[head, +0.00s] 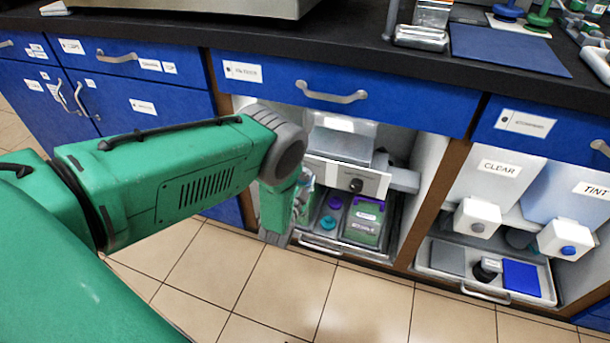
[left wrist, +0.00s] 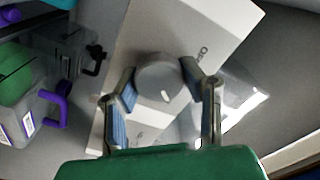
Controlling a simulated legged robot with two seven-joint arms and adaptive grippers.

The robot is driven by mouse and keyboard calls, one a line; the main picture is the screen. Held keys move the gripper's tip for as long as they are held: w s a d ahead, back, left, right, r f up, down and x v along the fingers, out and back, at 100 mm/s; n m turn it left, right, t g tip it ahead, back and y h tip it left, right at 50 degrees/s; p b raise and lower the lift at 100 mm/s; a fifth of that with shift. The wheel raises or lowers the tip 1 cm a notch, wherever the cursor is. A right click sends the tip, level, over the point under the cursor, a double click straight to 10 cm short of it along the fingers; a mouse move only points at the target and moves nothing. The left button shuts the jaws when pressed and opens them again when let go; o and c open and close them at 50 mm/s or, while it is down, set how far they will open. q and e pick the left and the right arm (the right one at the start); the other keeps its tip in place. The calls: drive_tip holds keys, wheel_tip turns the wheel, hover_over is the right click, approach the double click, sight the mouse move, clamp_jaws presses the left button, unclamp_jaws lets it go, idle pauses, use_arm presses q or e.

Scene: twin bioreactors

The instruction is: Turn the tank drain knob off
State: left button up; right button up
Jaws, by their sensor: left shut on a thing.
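My left gripper (left wrist: 160,88) has its two blue-padded fingers on either side of a round grey knob (left wrist: 158,74) with a white mark, and is shut on it. The knob sits on a white panel (left wrist: 215,28) with small lettering, seen at an angle in the left wrist view. In the head view my left arm comes from the left and its gripper (head: 301,200) hangs in the open cabinet bay; its grasp is hidden there. A black knob (head: 356,185) on a white panel (head: 330,174) shows to the right of the gripper, apart from it. My right gripper is not in view.
A tray (head: 318,247) below holds a green container with a purple top (head: 364,219) and smaller items. The right bay has tanks marked CLEAR (head: 497,170) and TINT (head: 591,190). Blue drawers (head: 400,100) and the black counter edge lie above. The tiled floor in front is clear.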

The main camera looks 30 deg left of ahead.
use_arm(q)
drive_tip(key=shift+s+a+f+n, duration=0.1)
drive_tip(key=shift+s+f+n, duration=0.05)
drive_tip(key=shift+n, duration=0.4)
drive_tip(key=shift+s+a+f+n, duration=0.1)
drive_tip(key=shift+f+n, duration=0.05)
drive_tip(key=shift+n, duration=0.4)
drive_tip(key=n, duration=0.2)
drive_tip(key=shift+n, duration=0.4)
drive_tip(key=n, duration=0.3)
drive_tip(key=shift+s+f+n, duration=0.1)
drive_tip(key=shift+n, duration=0.2)
drive_tip(key=n, duration=0.5)
drive_tip(key=shift+d, duration=0.1)
drive_tip(key=shift+d+n, duration=0.1)
drive_tip(key=shift+n, duration=1.4)
drive_tip(key=shift+d+f, duration=0.1)
drive_tip(key=o, duration=1.2)
drive_tip(key=shift+w+r, duration=0.2)
